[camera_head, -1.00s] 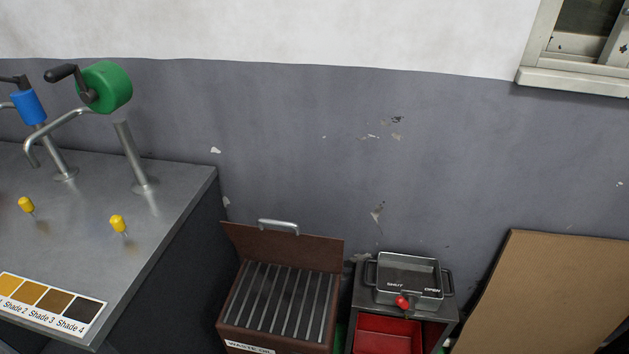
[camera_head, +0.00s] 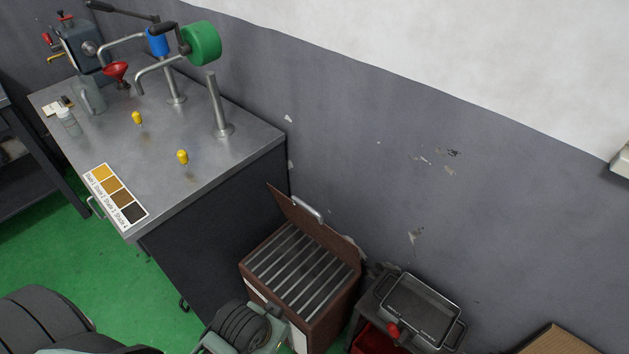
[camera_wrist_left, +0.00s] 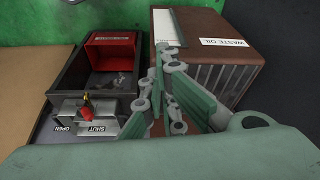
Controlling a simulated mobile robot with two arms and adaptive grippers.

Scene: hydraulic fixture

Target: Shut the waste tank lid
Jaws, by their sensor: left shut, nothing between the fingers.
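The brown waste tank (camera_head: 318,318) stands on the floor beside the workbench. Its lid (camera_head: 322,237) is open, raised and tilted back at the wall side, with a metal handle (camera_head: 307,208) on its upper edge. The slatted grille (camera_head: 300,268) is uncovered. In the left wrist view the tank (camera_wrist_left: 273,50) with its WASTE OIL label is behind and right of my left gripper (camera_wrist_left: 166,66), which is shut and empty. In the head view part of my left arm (camera_head: 243,328) is low in front of the tank; its fingertips are not clear there. My right gripper is not in view.
A grey unit (camera_head: 420,308) with a red-knobbed lever and a red tray stands right of the tank, near the wall. The metal workbench (camera_head: 150,165) with cranks, pipes and yellow knobs is at left. A cardboard box (camera_head: 556,340) is at lower right. Green floor (camera_head: 60,245) shows at left.

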